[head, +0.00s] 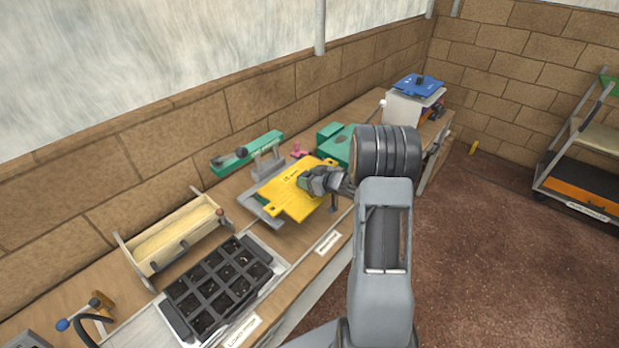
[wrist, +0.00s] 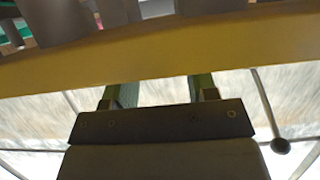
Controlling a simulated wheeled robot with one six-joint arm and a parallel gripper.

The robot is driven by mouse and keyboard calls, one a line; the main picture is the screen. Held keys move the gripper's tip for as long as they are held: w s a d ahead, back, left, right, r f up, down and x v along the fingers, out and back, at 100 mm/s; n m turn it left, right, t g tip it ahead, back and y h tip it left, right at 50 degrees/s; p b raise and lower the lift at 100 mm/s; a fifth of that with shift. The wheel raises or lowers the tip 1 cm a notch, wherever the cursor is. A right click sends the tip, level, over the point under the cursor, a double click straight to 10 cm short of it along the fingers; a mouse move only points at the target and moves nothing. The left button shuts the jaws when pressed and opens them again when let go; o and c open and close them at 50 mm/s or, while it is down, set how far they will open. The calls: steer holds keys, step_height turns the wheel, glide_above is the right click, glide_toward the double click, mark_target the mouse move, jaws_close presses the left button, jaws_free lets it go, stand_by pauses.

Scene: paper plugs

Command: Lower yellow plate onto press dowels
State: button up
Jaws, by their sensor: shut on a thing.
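The yellow plate (head: 290,194) is a flat sheet with tabs and a small dark marking, seen in the head view over the grey press base (head: 262,207). My gripper (head: 318,181) is shut on the plate near its right side. In the wrist view the yellow plate (wrist: 160,45) crosses the picture as a wide band, with my gripper's fingers (wrist: 158,92) reaching up to it. The press has a green lever arm (head: 247,152) on a grey post behind the plate. The dowels are hidden, and I cannot tell whether the plate touches the base.
A black cell tray (head: 218,290) and a wooden trough (head: 175,236) stand to the left on the bench. A green box (head: 336,146) stands behind my gripper. A blue plate (head: 418,85) lies on a white stand at the far end. A trolley (head: 585,165) is at right.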

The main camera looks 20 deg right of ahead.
steer(key=shift+f+b, duration=1.05)
steer(key=shift+f, duration=0.45)
steer(key=o, duration=1.2)
steer(key=shift+c, duration=0.2)
steer(key=b+v, duration=0.1)
steer(key=v, duration=1.2)
steer(key=shift+s+d, duration=0.25)
steer(key=shift+s, duration=0.1)
steer(key=shift+r, duration=0.15)
steer(key=v, duration=1.3)
steer(key=shift+s+d, duration=0.2)
steer(key=shift+s, duration=0.1)
